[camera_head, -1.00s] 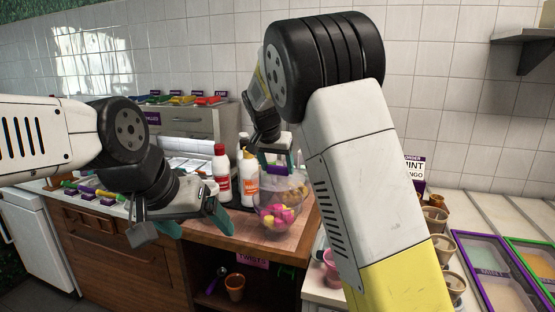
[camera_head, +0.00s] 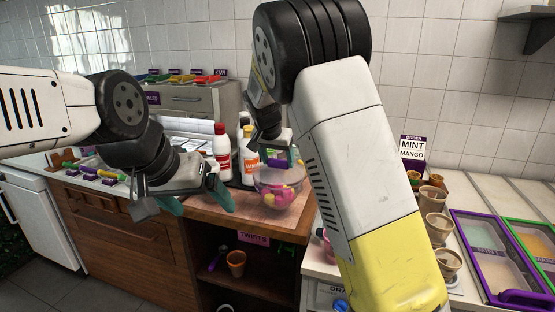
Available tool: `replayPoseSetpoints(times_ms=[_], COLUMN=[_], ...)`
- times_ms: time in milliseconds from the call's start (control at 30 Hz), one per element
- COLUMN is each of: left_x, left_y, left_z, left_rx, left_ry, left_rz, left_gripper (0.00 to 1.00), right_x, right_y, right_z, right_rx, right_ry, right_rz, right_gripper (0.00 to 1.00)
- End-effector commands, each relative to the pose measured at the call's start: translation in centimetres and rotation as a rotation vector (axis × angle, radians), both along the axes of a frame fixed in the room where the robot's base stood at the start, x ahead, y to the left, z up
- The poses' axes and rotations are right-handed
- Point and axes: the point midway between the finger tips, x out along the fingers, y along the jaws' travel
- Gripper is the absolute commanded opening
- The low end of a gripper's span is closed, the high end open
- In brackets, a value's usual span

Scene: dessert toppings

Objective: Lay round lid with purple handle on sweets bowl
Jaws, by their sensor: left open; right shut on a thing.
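The clear sweets bowl (camera_head: 270,203) stands on the wooden counter, with pink and yellow sweets inside. My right gripper (camera_head: 279,160) is directly above the bowl, pointing down and shut on the purple handle (camera_head: 293,156) of the round lid. The lid is see-through and hard to make out; it appears to be at or just above the bowl's rim, and I cannot tell whether it touches. My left gripper (camera_head: 203,203) is open and empty, to the left of the bowl and in front of the bottles. My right arm hides the space right of the bowl.
A red-and-white bottle (camera_head: 221,152) and an orange-labelled bottle (camera_head: 248,160) stand close behind and left of the bowl. Several brown cups (camera_head: 437,227) and a purple-framed tray (camera_head: 487,262) are on the right counter. An open shelf with a small pot (camera_head: 236,262) is below.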

Motion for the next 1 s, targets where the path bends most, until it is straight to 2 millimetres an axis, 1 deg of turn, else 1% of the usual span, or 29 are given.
replayPoseSetpoints(times_ms=[600, 1000], left_x=[0.0, 0.0], left_y=[0.0, 0.0], left_z=[0.0, 0.0], left_rx=[0.0, 0.0], left_ry=[0.0, 0.0], left_rz=[0.0, 0.0], left_gripper=[0.85, 0.85], right_x=[-0.2, -0.2], right_y=[0.0, 0.0], right_z=[-1.0, -1.0], right_rx=[0.0, 0.0], right_ry=[0.0, 0.0], right_rz=[0.0, 0.0], right_gripper=[0.23, 0.23])
